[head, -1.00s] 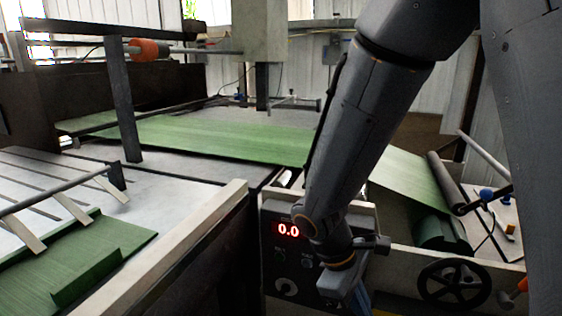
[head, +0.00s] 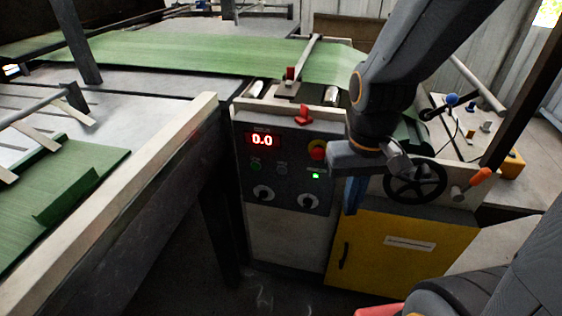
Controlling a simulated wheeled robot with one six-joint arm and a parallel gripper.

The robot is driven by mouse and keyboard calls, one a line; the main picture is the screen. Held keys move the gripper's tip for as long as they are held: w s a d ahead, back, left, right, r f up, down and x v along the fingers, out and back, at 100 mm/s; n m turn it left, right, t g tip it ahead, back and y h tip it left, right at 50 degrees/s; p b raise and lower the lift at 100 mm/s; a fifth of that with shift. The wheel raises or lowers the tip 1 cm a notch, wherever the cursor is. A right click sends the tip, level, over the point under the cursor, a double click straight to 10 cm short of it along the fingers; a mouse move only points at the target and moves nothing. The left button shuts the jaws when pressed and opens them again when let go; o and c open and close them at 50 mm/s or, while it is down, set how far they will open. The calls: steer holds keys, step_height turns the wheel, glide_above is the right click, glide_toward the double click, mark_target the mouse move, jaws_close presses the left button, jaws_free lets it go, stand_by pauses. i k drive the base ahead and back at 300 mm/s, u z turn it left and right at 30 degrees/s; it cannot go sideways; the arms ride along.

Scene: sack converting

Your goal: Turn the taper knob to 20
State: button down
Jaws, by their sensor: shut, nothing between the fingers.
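The dark control panel (head: 290,180) stands in the middle of the head view. Its red display (head: 262,140) reads 0.0. My gripper (head: 338,165) is shut and empty at the panel's upper right, above and right of the right knob, apart from both knobs. Its fingertips are hard to make out.
A red mushroom button (head: 317,150) and a lit green lamp (head: 315,176) are close to my gripper. A black handwheel (head: 415,182) is to the right, above a yellow cabinet (head: 390,250). Green sheet (head: 180,52) runs behind. A pale rail (head: 130,190) borders the left.

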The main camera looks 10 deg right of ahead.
mark_target(307, 203)
steer(key=u, duration=1.4)
steer(key=k, duration=0.75)
steer(key=z, duration=1.4)
